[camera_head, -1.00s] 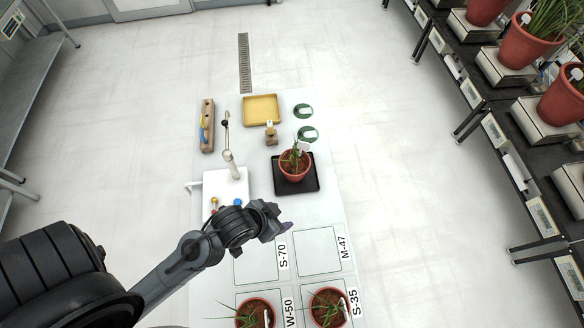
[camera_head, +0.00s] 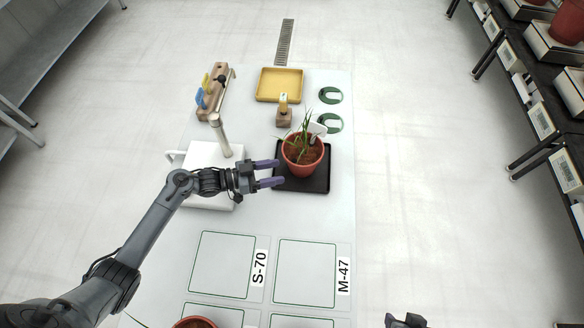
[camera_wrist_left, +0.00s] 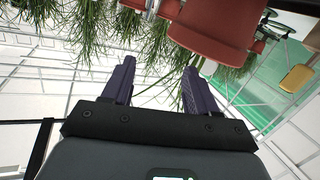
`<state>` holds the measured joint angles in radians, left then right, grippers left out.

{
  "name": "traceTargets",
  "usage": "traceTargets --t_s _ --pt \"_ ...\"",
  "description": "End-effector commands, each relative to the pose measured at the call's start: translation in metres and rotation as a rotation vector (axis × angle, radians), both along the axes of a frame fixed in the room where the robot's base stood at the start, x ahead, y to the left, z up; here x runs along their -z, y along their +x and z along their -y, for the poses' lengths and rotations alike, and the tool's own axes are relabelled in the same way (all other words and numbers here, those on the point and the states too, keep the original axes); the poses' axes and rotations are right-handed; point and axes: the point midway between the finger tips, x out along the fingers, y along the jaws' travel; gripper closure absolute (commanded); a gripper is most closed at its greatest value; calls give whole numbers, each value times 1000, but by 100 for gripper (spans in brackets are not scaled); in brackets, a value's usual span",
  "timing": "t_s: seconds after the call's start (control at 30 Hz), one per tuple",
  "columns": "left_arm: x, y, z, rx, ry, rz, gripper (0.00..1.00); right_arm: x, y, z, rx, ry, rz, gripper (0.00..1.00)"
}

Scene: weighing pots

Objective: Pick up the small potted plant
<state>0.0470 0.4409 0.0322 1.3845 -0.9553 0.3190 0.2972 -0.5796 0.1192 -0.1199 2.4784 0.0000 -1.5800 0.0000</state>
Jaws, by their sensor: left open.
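The small potted plant (camera_head: 302,158) is a reddish-brown pot with thin green leaves and a white tag. It stands upright on a black square tray (camera_head: 315,186) on the white table. My left gripper (camera_head: 279,173) is open, its two purple fingers pointing right at the pot's left side, over the tray's left edge. The fingers look just short of the pot; contact cannot be told. In the left wrist view my open fingers (camera_wrist_left: 158,88) show below a large red pot (camera_wrist_left: 215,30). Part of my right gripper (camera_head: 405,321) shows at the bottom edge; its fingertips are not clear.
A yellow tray (camera_head: 279,85), a wooden block (camera_head: 284,116) and green rings (camera_head: 330,95) lie farther back.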

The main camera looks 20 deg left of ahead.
Motion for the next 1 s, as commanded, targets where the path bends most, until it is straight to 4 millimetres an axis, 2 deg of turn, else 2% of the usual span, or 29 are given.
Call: traceTargets --t_s 0.03,0.2,0.3,0.47,0.73,1.0 --pt "16 15 -11 -10 14 24 42 29 0 0 0 1 -1 57" --pt "8 46 -27 -24 40 96 42 59 -1 0 1 1 -2 57" --pt "2 55 -29 -25 45 122 42 68 -1 -1 0 2 -3 57" --pt "-3 68 -23 -27 44 143 42 74 -1 -1 1 4 -3 57" --pt "-3 92 4 -26 43 143 42 77 -1 -1 1 3 -1 57" --pt "-2 102 16 -27 45 142 42 79 0 0 -2 -1 1 57"
